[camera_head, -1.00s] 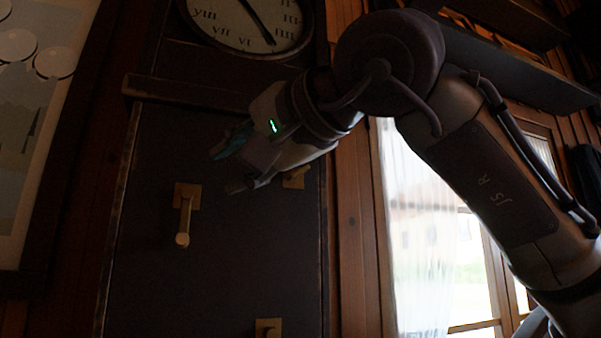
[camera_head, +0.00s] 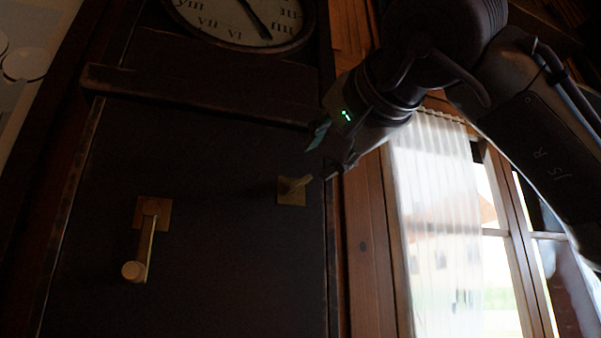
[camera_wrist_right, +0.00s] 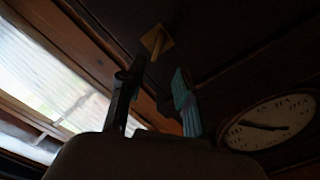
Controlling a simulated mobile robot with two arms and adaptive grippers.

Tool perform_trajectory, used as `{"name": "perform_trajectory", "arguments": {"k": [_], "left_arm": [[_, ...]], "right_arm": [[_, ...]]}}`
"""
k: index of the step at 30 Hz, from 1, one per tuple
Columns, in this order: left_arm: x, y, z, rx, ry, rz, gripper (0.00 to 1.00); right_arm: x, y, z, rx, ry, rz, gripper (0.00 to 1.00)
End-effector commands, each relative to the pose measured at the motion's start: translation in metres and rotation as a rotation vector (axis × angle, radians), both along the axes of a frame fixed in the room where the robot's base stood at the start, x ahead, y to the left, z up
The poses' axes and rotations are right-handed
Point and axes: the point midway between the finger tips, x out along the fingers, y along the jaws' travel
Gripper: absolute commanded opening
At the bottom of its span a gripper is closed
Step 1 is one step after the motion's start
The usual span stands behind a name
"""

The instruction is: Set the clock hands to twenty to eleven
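The clock face (camera_head: 242,18) is at the top of the head view, its upper part cut off. A dark hand (camera_head: 256,20) points to the lower right, near the V; another hand cannot be made out there. The clock also shows tilted in the right wrist view (camera_wrist_right: 284,112). Below it, a brass crank (camera_head: 145,245) hangs downward at left and a small brass lever (camera_head: 296,185) on a square plate sits at right. My right gripper (camera_head: 325,155) is open and empty, just up and right of this lever, which shows beyond its fingers (camera_wrist_right: 154,85). My left gripper is not in view.
A wooden ledge (camera_head: 200,95) runs across the dark panel (camera_head: 220,260) under the clock. A window with a white curtain (camera_head: 435,220) is at right. The panel's lower middle is clear.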

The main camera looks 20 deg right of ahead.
Motion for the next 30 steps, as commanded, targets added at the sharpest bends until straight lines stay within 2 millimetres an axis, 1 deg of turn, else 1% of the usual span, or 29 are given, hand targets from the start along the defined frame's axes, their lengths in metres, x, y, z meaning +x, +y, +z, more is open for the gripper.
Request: {"name": "perform_trajectory", "arguments": {"k": [1,3,6,8,9,13,15,17,20,26,28,30], "left_arm": [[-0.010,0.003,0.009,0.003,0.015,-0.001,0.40],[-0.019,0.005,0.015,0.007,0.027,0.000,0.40],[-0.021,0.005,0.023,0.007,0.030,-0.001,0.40],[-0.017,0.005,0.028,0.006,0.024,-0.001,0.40],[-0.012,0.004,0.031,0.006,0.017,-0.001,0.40],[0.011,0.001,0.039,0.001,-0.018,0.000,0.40],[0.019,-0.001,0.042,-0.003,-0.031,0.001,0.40],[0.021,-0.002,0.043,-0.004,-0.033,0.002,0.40],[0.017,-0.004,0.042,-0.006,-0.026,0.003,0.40],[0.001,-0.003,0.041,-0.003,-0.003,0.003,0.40],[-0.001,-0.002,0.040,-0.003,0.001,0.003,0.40],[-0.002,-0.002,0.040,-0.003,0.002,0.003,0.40]], "right_arm": [[0.014,0.000,0.002,0.000,0.007,-0.002,0.34],[0.029,0.000,0.003,0.000,0.006,-0.002,0.34],[0.050,0.001,0.003,0.001,0.007,-0.001,0.34],[0.061,0.001,0.003,0.001,0.005,-0.001,0.34],[0.068,0.002,0.003,0.001,0.006,0.000,0.34],[0.084,0.002,0.002,0.001,0.004,0.000,0.34],[0.089,0.002,0.002,0.001,0.003,-0.001,0.34],[0.092,0.003,0.001,0.001,0.002,0.000,0.34],[0.095,0.003,0.000,0.001,0.001,0.000,0.34],[0.095,0.003,0.000,0.002,0.001,0.000,0.34],[0.095,0.003,0.000,0.002,0.001,0.000,0.26],[0.095,0.003,0.000,0.002,0.001,0.000,0.14]]}}
